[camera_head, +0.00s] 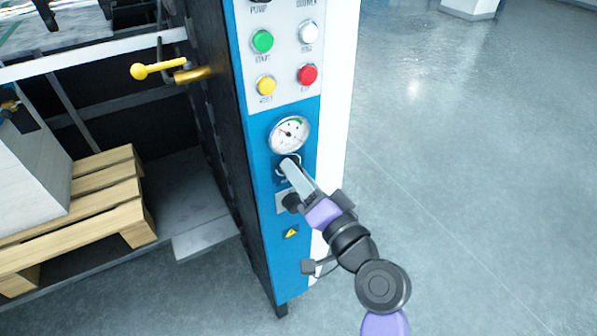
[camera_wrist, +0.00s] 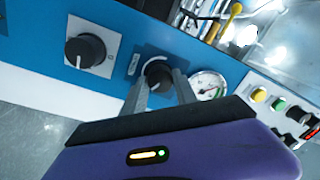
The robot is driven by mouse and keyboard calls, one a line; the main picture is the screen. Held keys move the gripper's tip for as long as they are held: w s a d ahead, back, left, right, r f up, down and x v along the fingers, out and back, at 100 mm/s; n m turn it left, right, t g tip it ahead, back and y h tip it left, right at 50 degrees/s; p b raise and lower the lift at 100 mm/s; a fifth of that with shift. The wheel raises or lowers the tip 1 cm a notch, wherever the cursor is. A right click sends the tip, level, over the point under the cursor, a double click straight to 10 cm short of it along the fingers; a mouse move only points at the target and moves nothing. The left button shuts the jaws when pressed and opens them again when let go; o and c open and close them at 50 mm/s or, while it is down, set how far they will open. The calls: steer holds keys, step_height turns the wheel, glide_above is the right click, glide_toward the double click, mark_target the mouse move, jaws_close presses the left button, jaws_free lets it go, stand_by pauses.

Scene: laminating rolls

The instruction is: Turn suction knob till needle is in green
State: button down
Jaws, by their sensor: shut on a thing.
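The suction knob (camera_wrist: 157,70) is a black round knob on the blue panel. My gripper (camera_wrist: 160,86) is shut on it, one grey finger on each side. In the head view my gripper (camera_head: 288,165) reaches the panel just below the gauge and hides most of the knob. The round white gauge (camera_head: 289,134) has a green arc at its upper right. Its thin needle seems to lie across the left part of the dial, outside the green, but is too small to read exactly. The gauge also shows beside the right finger in the wrist view (camera_wrist: 208,86).
A second black knob (camera_wrist: 85,50) on a grey plate is close by. Above the gauge are green (camera_head: 262,41), white (camera_head: 308,32), yellow (camera_head: 266,85) and red (camera_head: 307,75) buttons. A yellow lever (camera_head: 158,68) and wooden pallet (camera_head: 85,210) are left. The right floor is clear.

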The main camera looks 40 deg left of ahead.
steer(key=shift+f+m+t+p, duration=0.1)
steer(key=shift+m+t+p, duration=0.2)
steer(key=shift+m+p, duration=2.45)
steer(key=m+b, duration=0.2)
steer(key=shift+m, duration=0.35)
steer(key=c, duration=1)
jaws_free()
steer(key=shift+o, duration=0.2)
steer(key=b+v, duration=0.1)
steer(key=v, duration=0.6)
steer(key=shift+s+d, duration=0.2)
steer(key=shift+d, duration=0.15)
